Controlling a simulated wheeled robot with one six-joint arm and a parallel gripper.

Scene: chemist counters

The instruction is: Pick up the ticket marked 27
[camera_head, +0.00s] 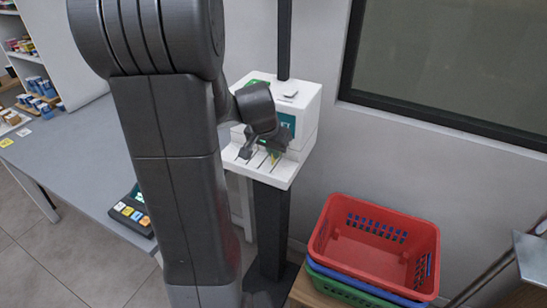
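A white ticket machine (307,112) with a green panel stands on a dark post against the wall. Its white shelf (281,177) juts out at the front, with thin dark slots or lines on it. My gripper (263,154) is just above this shelf, in front of the machine; its two dark fingers look spread apart. A small yellow-green piece (275,158), perhaps a ticket, shows by the right finger. I cannot read any number, so I cannot tell which ticket is marked 27. My arm hides part of the machine's left side.
Stacked shopping baskets, the top one red (372,250), stand at the lower right. A grey counter (70,160) with a keypad device (133,213) lies to the left, behind my arm. Shelves of small goods are at the far left. A dark-framed window (440,117) is at the upper right.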

